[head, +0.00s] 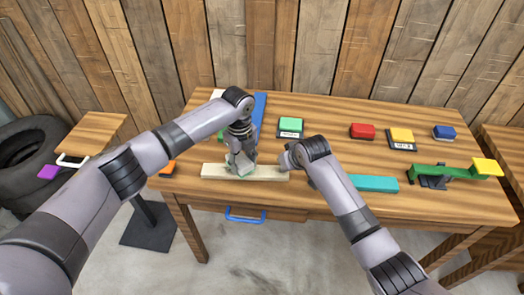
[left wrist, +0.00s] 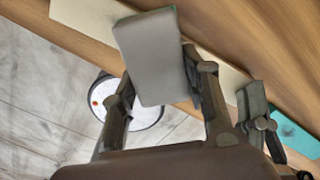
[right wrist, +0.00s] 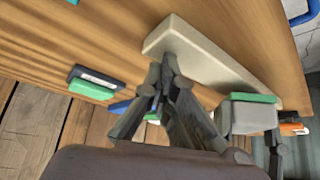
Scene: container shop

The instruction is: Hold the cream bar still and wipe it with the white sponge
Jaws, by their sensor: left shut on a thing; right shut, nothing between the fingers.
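The cream bar (head: 215,171) lies flat along the front edge of the wooden table. My left gripper (head: 240,159) is shut on the white sponge (left wrist: 147,55), which has a green side seen in the right wrist view (right wrist: 252,98). The sponge is at the middle of the bar in the head view; I cannot tell whether it touches. My right gripper (head: 287,160) is shut and empty at the bar's right end. In the right wrist view its fingertips (right wrist: 166,66) overlap the end of the bar (right wrist: 215,60); contact is unclear.
A teal bar (head: 373,183) lies right of my right gripper. Behind are green (head: 291,124), red (head: 362,131), yellow (head: 401,135) and blue (head: 443,131) blocks. A green beam (head: 450,173) stands at the right. A drawer with a blue handle (head: 245,216) is below the front edge.

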